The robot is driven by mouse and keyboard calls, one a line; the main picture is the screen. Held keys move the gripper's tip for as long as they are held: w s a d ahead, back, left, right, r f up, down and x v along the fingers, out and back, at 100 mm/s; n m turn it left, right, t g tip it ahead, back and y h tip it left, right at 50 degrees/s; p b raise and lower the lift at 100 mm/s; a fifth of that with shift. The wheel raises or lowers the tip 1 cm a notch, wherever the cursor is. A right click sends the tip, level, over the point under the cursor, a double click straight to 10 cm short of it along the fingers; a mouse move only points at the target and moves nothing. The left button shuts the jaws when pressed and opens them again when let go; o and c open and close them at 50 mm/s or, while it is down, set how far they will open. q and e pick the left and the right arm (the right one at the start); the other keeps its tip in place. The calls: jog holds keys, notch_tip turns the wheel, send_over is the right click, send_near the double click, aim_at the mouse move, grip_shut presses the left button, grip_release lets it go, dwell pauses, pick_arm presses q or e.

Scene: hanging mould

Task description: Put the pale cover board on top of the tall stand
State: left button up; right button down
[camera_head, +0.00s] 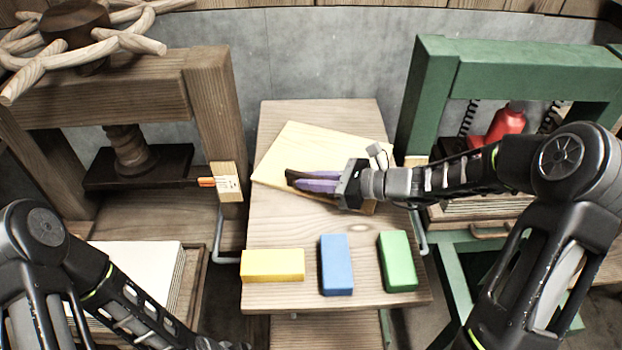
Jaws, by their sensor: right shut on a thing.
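The pale cover board (323,146) is a flat, light wooden panel, turned at an angle over the back half of the wooden stand top (266,228) in the middle. I cannot tell whether it touches that top. My right gripper (314,181) reaches in from the right over the board, its purple fingers pointing left. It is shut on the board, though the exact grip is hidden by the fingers. A dark strip shows beside the fingers. My left arm comes in at the lower left, and its fingers are out of view.
Yellow (272,265), blue (336,264) and green (397,261) blocks line the front of the stand top. A green press (428,95) with a red bottle (505,122) stands right.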

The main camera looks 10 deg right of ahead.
jog(key=shift+f, duration=0.2)
jog(key=c, duration=1.5)
grip_release()
jog(key=shift+r, duration=0.1)
jog(key=shift+o, duration=0.2)
jog(key=shift+r, duration=0.15)
jog(key=b+v, duration=0.1)
jog(key=v, duration=1.1)
